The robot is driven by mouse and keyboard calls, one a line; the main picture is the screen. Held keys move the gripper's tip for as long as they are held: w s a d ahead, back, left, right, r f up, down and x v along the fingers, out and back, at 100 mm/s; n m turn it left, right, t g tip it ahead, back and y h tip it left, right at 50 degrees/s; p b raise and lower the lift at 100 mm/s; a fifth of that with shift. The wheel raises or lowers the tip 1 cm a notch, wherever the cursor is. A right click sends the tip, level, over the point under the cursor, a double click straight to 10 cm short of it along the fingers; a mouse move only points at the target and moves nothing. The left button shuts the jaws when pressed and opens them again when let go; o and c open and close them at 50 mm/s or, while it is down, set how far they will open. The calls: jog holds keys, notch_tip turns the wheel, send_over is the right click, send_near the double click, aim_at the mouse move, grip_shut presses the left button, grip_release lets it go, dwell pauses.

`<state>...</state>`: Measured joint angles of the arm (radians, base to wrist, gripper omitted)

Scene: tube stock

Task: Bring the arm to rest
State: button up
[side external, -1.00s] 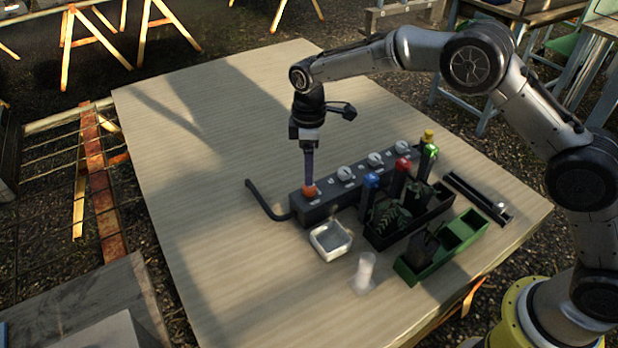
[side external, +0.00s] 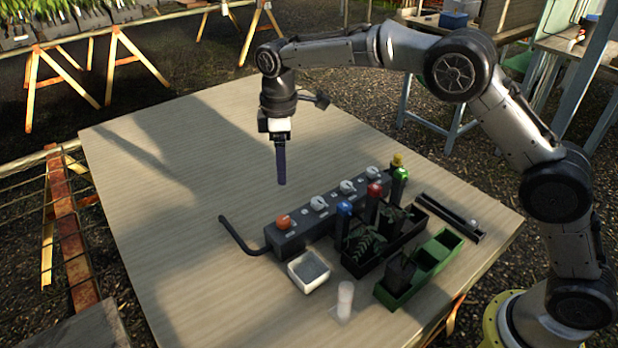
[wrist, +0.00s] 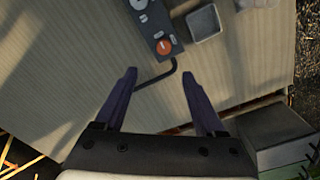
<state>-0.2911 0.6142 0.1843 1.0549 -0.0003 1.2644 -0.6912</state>
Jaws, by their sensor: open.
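My gripper (side external: 281,183) hangs above the table with its fingers pointing down, behind the left end of the dark control box. In the wrist view my gripper (wrist: 164,98) shows two purple fingers spread apart with nothing between them. The dark control box (side external: 333,209) carries an orange knob (side external: 283,222) at its left end and several white knobs along its top. The orange knob also shows in the wrist view (wrist: 165,46), beyond the fingertips and apart from them.
The left half of the wooden table (side external: 180,220) is clear.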

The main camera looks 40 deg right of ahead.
jog(key=s+d+r+t, duration=0.1)
jog(key=s+d+r, duration=0.15)
jog(key=r, duration=0.35)
jog(key=s+d+r+t, duration=0.1)
jog(key=d+r, duration=0.2)
jog(key=r, duration=0.3)
jog(key=s+d+r+m+t, duration=0.1)
jog(key=s+d+r+m, duration=0.1)
jog(key=s+d+r, duration=0.3)
jog(key=s+d+r+m+t, duration=0.1)
jog(key=s+r, duration=0.2)
jog(key=s, duration=0.4)
jog(key=s+d+f+m+t, duration=0.1)
jog(key=s+d+m, duration=0.1)
jog(key=s, duration=0.5)
jog(key=s+d+f+m, duration=0.1)
jog(key=s+d+m, duration=0.1)
jog(key=s, duration=0.4)
jog(key=s+f+m, duration=0.4)
jog(key=s+f, duration=0.4)
jog(key=f, duration=0.1)
jog(key=shift+d+f, duration=0.15)
jog(key=shift+f, duration=0.05)
